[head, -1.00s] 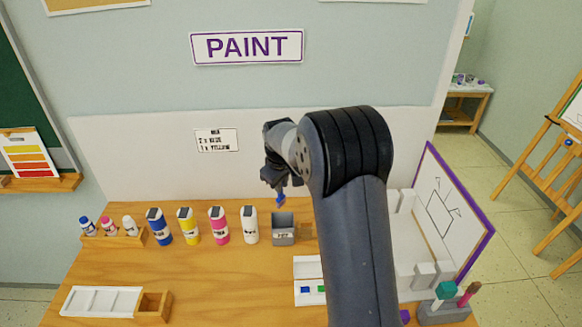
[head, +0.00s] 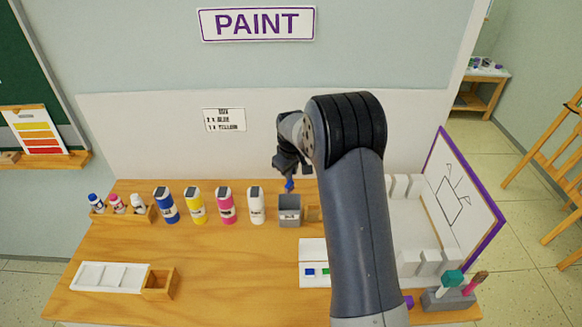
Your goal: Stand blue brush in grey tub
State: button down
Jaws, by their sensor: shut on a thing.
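The grey tub (head: 289,216) is a small square container with a label on its front, standing at the back of the wooden table. My gripper (head: 290,173) is above the tub, shut on the blue brush (head: 290,185). The blue end of the brush points down, just over the tub's opening. Whether its tip has passed below the rim is too small to tell. The rest of the brush is hidden by my gripper.
Several paint bottles (head: 196,206) stand in a row left of the tub. A white tray (head: 108,277) lies at the front left. A white board with coloured squares (head: 314,262) and a grey holder with brushes (head: 447,299) are at right. The table's middle is clear.

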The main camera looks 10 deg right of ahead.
jog(key=f+b, duration=0.1)
jog(key=f, duration=0.1)
jog(key=s+f+b, duration=0.1)
jog(key=f+b, duration=0.2)
jog(key=shift+s+a+f, duration=0.1)
jog(key=shift+s+f, duration=0.15)
jog(key=shift+f, duration=0.1)
jog(key=shift+f+b, duration=0.3)
jog(key=shift+b, duration=0.05)
jog(key=shift+s+f+b, duration=0.2)
jog(key=shift+f+b, duration=0.55)
jog(key=shift+b, duration=0.05)
jog(key=c, duration=1.4)
grip_release()
jog(key=shift+o, duration=0.2)
jog(key=shift+r, duration=0.1)
